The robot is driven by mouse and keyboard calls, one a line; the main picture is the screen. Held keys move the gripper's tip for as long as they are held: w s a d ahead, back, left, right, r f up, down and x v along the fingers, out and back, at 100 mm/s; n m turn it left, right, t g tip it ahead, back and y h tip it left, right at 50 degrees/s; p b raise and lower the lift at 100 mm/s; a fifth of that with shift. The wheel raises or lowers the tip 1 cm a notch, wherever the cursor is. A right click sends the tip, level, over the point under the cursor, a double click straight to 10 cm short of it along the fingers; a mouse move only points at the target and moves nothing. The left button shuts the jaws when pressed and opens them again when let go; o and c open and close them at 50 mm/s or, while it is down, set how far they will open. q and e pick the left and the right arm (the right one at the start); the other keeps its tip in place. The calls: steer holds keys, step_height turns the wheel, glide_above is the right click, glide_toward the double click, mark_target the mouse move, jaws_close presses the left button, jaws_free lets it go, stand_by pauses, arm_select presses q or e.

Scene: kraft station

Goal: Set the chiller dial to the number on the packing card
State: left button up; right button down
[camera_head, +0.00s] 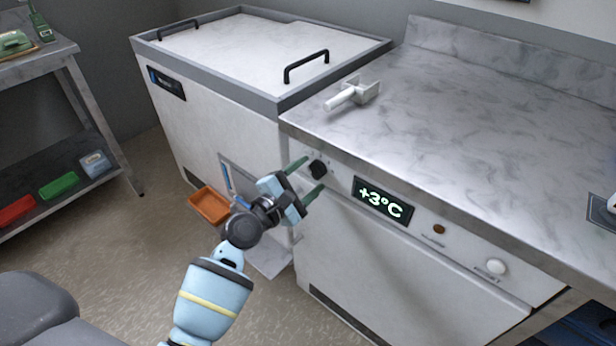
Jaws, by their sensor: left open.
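The chiller (400,262) stands under the marble counter, with a control strip along its top front. Its dial (318,169) is a small black knob at the left end of the strip. No packing card can be made out in this view. My right gripper is not in view.
A white-lidded chest (262,48) with black handles stands to the left. A white tool (352,94) lies on the counter. An orange bin (209,205) is behind my left arm. A brown button (439,229) and a white knob (496,267) are farther right on the strip.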

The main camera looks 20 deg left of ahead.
arm_select(q)
steer(key=shift+w+d, duration=0.1)
steer(key=shift+w, duration=0.1)
steer(key=c, duration=1)
